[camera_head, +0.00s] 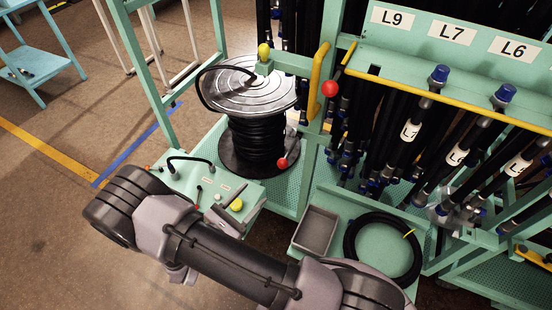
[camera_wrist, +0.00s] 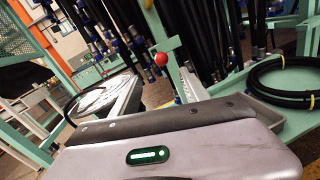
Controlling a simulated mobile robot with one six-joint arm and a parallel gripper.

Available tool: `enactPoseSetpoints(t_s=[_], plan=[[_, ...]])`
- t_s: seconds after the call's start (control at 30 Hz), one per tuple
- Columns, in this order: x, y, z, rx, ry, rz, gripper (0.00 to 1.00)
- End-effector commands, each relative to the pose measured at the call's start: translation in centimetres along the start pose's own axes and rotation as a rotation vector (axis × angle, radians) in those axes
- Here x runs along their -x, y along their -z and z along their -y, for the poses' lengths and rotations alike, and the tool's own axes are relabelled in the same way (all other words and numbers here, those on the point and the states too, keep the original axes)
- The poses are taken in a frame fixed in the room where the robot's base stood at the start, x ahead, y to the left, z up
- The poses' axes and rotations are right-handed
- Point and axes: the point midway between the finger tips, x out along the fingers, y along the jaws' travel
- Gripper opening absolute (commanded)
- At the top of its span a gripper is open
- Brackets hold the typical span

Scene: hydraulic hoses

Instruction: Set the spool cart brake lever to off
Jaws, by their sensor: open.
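A green spool cart carries a metal-flanged spool (camera_head: 250,85) wound with black hose. One red-knobbed lever (camera_head: 282,163) is low beside the spool, its stem rising to the right. Another red knob (camera_head: 330,88) is higher, next to a yellow handle. I cannot tell which is the brake lever, and no off mark is readable. The wrist view shows a red knob (camera_wrist: 160,58) beyond my gripper (camera_wrist: 160,92), which is open with nothing visible between its fingers. The spool's flange (camera_wrist: 97,101) shows there at left. In the head view I cannot make out my gripper's fingertips.
A small green panel box (camera_head: 228,190) with a yellow button stands in front of the cart. To its right are a grey tray (camera_head: 316,230) and a coiled black hose (camera_head: 375,222). Hanging hoses with blue caps fill the rack (camera_head: 452,85). Open floor (camera_head: 50,210) lies at left.

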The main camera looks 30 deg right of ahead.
Motion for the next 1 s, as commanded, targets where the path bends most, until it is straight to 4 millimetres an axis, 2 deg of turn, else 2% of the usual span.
enactPoseSetpoints(t_s=[0.3,0.5,0.7,0.93,0.97,1.0], plan=[[-9.7,0.3,0.4,-0.002,0.011,0.0,0.53],[-13.9,0.2,0.3,-0.003,0.009,-0.001,0.53],[-15.5,0.1,0.3,0.0,0.007,-0.001,0.53],[-15.6,0.0,0.2,-0.001,0.006,-0.002,0.53],[-15.6,0.0,0.2,-0.001,0.006,-0.002,0.51],[-15.6,0.0,0.2,-0.001,0.006,-0.002,0.43]])
